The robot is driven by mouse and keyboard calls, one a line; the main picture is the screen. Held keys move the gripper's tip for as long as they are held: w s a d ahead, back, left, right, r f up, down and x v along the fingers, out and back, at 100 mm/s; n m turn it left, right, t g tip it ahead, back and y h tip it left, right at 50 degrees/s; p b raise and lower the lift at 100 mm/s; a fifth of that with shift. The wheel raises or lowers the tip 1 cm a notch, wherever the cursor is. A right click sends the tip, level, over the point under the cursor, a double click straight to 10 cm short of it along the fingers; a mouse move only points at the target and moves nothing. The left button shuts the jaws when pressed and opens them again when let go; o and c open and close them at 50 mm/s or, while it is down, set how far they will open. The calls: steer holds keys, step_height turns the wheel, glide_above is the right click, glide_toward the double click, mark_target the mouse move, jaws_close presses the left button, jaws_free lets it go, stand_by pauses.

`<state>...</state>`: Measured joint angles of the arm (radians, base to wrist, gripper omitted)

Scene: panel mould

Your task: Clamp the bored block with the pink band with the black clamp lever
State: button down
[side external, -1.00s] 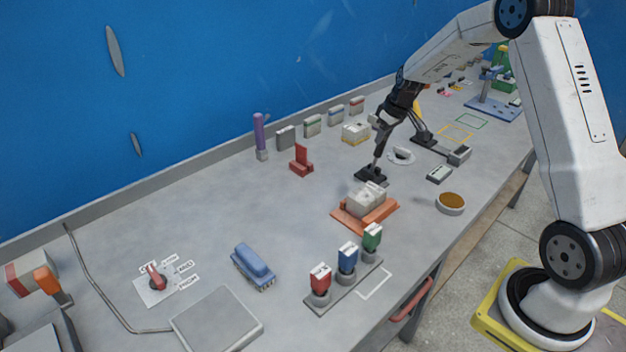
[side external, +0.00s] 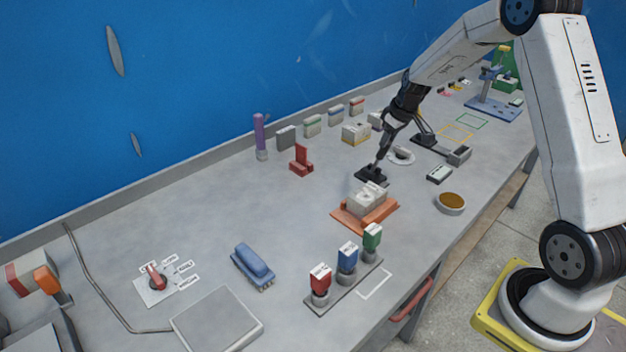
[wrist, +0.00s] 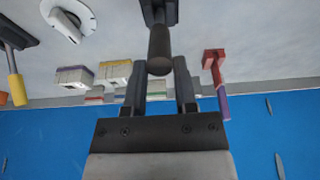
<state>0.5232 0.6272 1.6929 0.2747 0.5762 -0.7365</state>
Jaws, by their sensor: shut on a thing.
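The black clamp lever (side external: 374,172) stands on its dark base just behind the orange fixture (side external: 352,220). My gripper (side external: 384,147) is over the lever. In the wrist view my gripper (wrist: 159,72) has its two fingers on either side of the dark round lever handle (wrist: 160,48), and they are shut on it. A pale grey block (side external: 368,195) sits in the orange fixture beside the clamp. I cannot make out a pink band or a bore on it.
Several banded blocks (side external: 312,126) stand along the back wall, with a purple post (side external: 260,136) and a red bracket (side external: 301,160). Red, blue and green switches (side external: 347,258) stand in front. A round amber dish (side external: 451,202) is at right.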

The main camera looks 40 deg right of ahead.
steer(key=shift+s+f, duration=0.25)
steer(key=shift+s, duration=0.55)
steer(key=shift+s+f, duration=0.25)
steer(key=shift+s, duration=0.1)
steer(key=shift+c, duration=2)
jaws_free()
step_height(320, 180, up, 7)
